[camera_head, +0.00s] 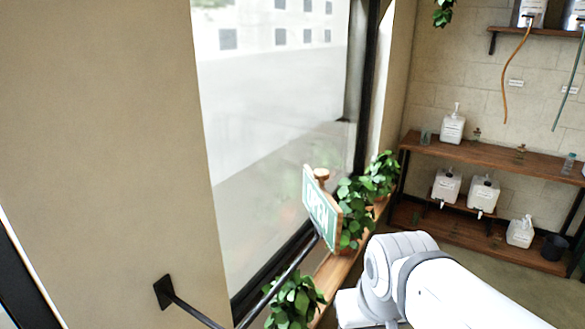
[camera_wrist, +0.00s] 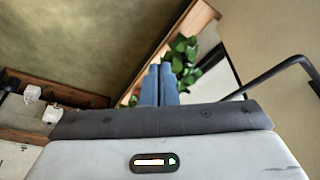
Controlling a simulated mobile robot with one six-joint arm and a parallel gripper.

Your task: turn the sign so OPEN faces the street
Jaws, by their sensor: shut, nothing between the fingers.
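The sign (camera_head: 321,213) is a green board with a pale frame and white lettering that appears to read OPEN on the side facing my head camera. It stands tilted beside the window, with a round wooden knob (camera_head: 321,174) near its top. A black rod (camera_head: 287,273) runs from the wall up to the sign. I cannot make out the sign's far side or the sign in the wrist view. My gripper (camera_wrist: 160,70) shows two blue fingers close together, shut and empty. In the head view my arm hides the fingers, low and right of the sign.
Potted plants (camera_head: 292,302) line the wooden window sill (camera_head: 335,270) next to the sign. The black rod also shows at right in the wrist view (camera_wrist: 270,76). Wooden shelves (camera_head: 480,153) with white jugs (camera_head: 446,185) stand at the back right. Open floor lies before them.

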